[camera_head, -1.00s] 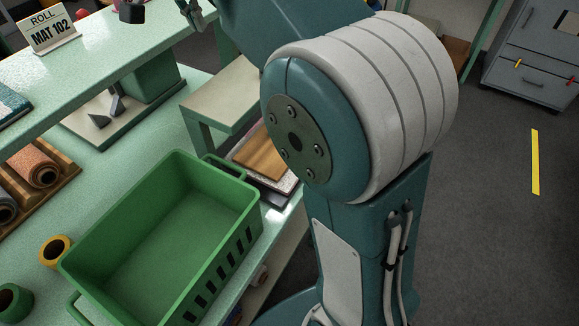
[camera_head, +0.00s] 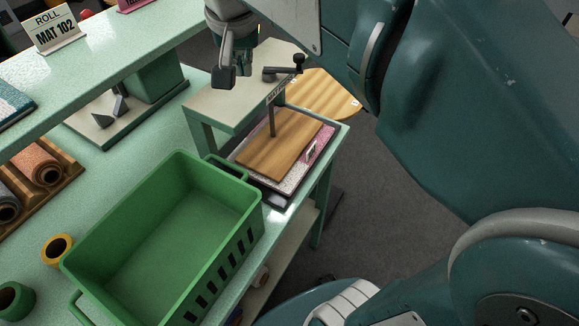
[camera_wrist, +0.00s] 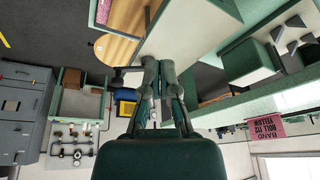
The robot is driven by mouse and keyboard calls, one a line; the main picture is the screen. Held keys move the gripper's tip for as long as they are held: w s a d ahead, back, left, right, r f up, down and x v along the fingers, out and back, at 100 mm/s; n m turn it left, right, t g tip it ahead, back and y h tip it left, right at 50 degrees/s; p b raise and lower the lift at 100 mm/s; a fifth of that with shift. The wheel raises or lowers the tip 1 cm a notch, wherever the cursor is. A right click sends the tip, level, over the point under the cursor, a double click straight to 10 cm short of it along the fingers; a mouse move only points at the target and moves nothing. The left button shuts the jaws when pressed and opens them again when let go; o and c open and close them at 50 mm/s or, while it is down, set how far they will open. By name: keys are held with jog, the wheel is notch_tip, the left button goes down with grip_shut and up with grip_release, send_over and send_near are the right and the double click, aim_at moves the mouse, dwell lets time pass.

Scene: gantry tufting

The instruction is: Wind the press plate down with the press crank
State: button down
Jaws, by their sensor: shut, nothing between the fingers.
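The press crank (camera_head: 284,70) is a dark arm with a black knob, on top of the pale press frame (camera_head: 225,98). A thin spindle (camera_head: 271,122) runs down to the press plate (camera_head: 278,145), a flat wooden board over a white and pink mat (camera_head: 312,160). I cannot tell whether plate and mat touch. My gripper (camera_head: 233,72) is shut and empty, pointing down over the frame, just left of the crank. In the wrist view my gripper (camera_wrist: 160,66) has its fingers together; a dark bar (camera_wrist: 127,72) beside the left finger looks like the crank.
A green crate (camera_head: 165,235) stands on the pale green bench in front of the press. A round wooden board (camera_head: 318,95) lies behind the crank. Rolls (camera_head: 42,168) sit in a wooden tray at left.

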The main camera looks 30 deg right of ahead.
jog(key=s+d+f+n+t+y, duration=0.1)
jog(key=s+f+n, duration=0.4)
jog(key=s+f, duration=0.8)
jog(key=shift+s+d+t, duration=0.4)
jog(key=shift+s+t, duration=0.1)
